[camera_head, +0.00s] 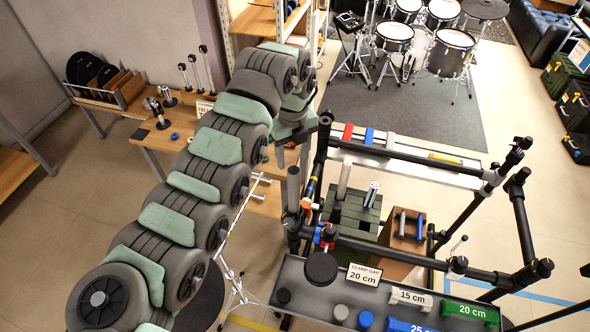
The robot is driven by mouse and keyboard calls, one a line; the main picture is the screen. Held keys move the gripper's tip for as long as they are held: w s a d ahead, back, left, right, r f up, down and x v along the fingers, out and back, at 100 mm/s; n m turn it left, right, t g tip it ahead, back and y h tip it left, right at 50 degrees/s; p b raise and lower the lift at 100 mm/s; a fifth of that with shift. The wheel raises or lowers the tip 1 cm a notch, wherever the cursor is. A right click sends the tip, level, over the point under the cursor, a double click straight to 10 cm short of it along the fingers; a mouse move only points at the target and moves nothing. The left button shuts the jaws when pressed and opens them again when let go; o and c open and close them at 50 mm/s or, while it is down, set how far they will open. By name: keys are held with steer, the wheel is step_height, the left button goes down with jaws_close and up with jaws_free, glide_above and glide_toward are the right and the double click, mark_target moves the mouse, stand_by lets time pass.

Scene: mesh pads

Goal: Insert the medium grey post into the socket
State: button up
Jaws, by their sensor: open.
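My gripper (292,154) hangs at the end of my arm, left of the black tube frame. Its fingers look apart with nothing seen between them, though they are small in the picture. Several upright posts stand in and by the frame: a dark grey one (293,188) at its left corner, a medium grey one (343,180) to the right of that, and a shorter pale one (373,194) further right. My gripper is above and left of the medium grey post, apart from it. I cannot tell which opening is the socket.
The black tube frame (400,168) surrounds the posts. A grey tray (290,270) in front holds caps and labelled tubes. A wooden bench (180,125) with stands is behind my arm at left. A green slatted crate (352,215) sits inside the frame. Drums (451,52) stand far back.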

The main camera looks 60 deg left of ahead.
steer(key=shift+r, duration=0.25)
